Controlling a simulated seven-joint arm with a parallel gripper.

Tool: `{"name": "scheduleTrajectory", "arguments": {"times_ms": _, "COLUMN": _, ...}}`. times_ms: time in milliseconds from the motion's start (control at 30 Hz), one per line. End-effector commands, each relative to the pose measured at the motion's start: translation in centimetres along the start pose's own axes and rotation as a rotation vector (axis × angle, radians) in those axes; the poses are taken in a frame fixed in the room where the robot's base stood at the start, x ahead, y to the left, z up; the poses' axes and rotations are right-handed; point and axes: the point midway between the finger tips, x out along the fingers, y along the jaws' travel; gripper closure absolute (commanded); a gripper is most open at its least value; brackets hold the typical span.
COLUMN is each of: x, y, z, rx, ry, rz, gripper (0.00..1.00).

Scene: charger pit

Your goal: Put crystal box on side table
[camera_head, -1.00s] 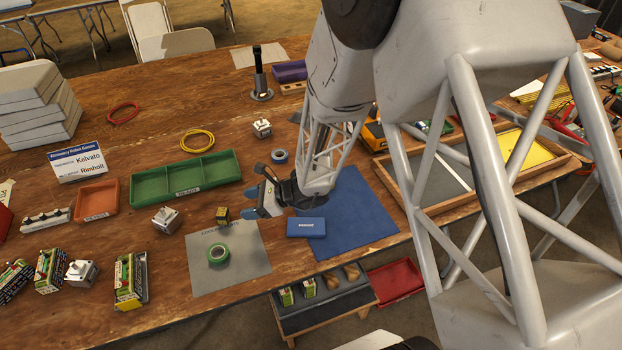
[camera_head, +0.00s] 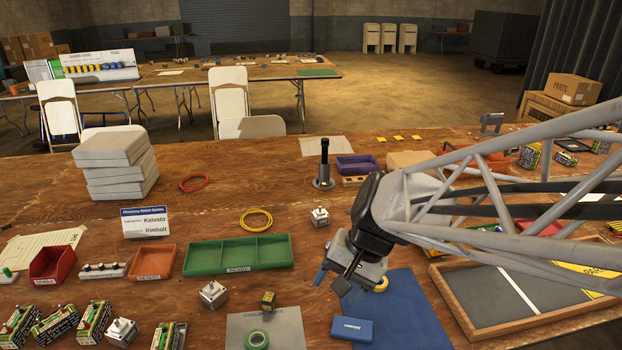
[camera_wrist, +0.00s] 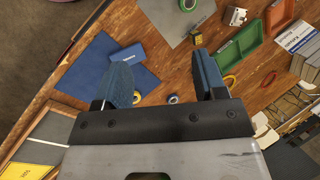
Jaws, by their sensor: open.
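A small blue box (camera_head: 352,329) with white lettering, too small to read, lies on the blue mat (camera_head: 405,305) near the table's front edge. It also shows in the wrist view (camera_wrist: 128,54). No other thing is clearly marked as the crystal box, so I cannot be sure this is it. My gripper (camera_head: 331,282) is open and empty, raised above the table beyond the blue box and apart from it. In the wrist view, the fingers of my gripper (camera_wrist: 165,82) stand wide apart with nothing between them. No low side table shows in the current views.
A green divided tray (camera_head: 237,254), an orange bin (camera_head: 152,261) and a green tape roll (camera_head: 257,340) lie left of my gripper. A wooden-framed board (camera_head: 470,312) is at right. A black upright cylinder (camera_head: 324,160) stands behind. Bare wood surrounds the yellow ring (camera_head: 256,220).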

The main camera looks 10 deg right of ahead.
Motion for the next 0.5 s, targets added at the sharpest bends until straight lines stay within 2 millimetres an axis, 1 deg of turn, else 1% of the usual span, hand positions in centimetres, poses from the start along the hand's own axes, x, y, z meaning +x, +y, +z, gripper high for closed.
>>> {"name": "scheduleTrajectory", "arguments": {"times_ms": 33, "x": -1.4, "y": 0.7, "z": 1.0, "rx": -0.068, "ry": 0.044, "rz": 0.041, "gripper": 0.35}}
{"name": "scheduleTrajectory", "arguments": {"times_ms": 200, "x": -5.3, "y": 3.2, "z": 3.2, "rx": -0.272, "ry": 0.170, "rz": 0.192, "gripper": 0.35}}
{"name": "scheduleTrajectory", "arguments": {"times_ms": 300, "x": -6.9, "y": 4.4, "z": 4.1, "rx": -0.360, "ry": 0.226, "rz": 0.265, "gripper": 0.35}}
{"name": "scheduleTrajectory", "arguments": {"times_ms": 400, "x": -8.1, "y": 5.2, "z": 4.7, "rx": -0.417, "ry": 0.265, "rz": 0.316, "gripper": 0.35}}
{"name": "scheduleTrajectory", "arguments": {"times_ms": 500, "x": -8.7, "y": 5.7, "z": 5.0, "rx": -0.449, "ry": 0.285, "rz": 0.347, "gripper": 0.35}}
